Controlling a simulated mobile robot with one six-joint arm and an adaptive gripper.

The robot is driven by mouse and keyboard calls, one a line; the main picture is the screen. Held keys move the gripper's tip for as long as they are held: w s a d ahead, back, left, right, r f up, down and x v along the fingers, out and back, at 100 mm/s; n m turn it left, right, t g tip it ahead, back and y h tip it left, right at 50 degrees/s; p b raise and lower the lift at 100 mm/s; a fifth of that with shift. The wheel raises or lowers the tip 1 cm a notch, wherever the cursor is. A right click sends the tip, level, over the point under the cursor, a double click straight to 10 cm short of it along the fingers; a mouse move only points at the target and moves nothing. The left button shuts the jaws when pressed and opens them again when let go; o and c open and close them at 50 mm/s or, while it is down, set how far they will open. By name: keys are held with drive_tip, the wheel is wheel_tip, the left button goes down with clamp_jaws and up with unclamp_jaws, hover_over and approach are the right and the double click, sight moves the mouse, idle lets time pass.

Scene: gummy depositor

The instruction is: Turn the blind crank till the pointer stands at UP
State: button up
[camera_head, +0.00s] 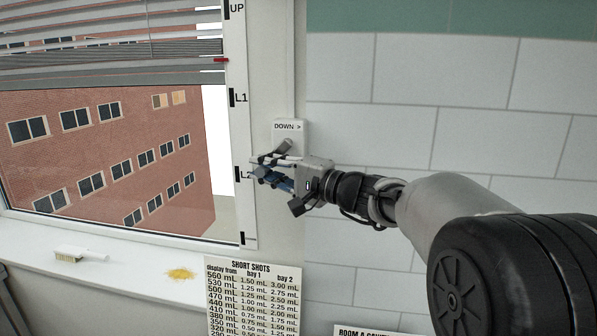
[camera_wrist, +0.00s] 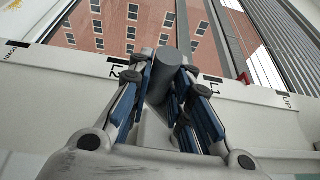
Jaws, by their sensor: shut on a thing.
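The blind (camera_head: 115,55) hangs over the upper part of the window, its slats gathered low in a stack. The red pointer (camera_head: 220,60) stands on the scale strip (camera_head: 238,130) between UP and L1, below the UP mark (camera_head: 236,8). The crank's white housing (camera_head: 290,130), marked DOWN with an arrow to the right, is on the window frame. My gripper (camera_head: 266,168) is in front of the frame just below that label. In the wrist view my gripper (camera_wrist: 165,88) is shut on the grey cylindrical crank handle (camera_wrist: 169,75), between its blue-padded fingers. The fingers hide most of the crank in the head view.
A white brush (camera_head: 80,255) and a yellow crumbly patch (camera_head: 180,273) lie on the windowsill. A SHORT SHOTS chart (camera_head: 254,297) hangs below the crank, with another sign (camera_head: 365,331) at the bottom edge. White wall tiles (camera_head: 400,130) to the right are bare.

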drive_tip(key=shift+s+d+f+b, duration=0.1)
drive_tip(key=shift+d+f+b, duration=0.15)
drive_tip(key=shift+d+b, duration=0.2)
drive_tip(key=shift+s+d+f+b, duration=0.1)
drive_tip(key=shift+d+f+b, duration=0.1)
drive_tip(key=shift+d+b, duration=0.25)
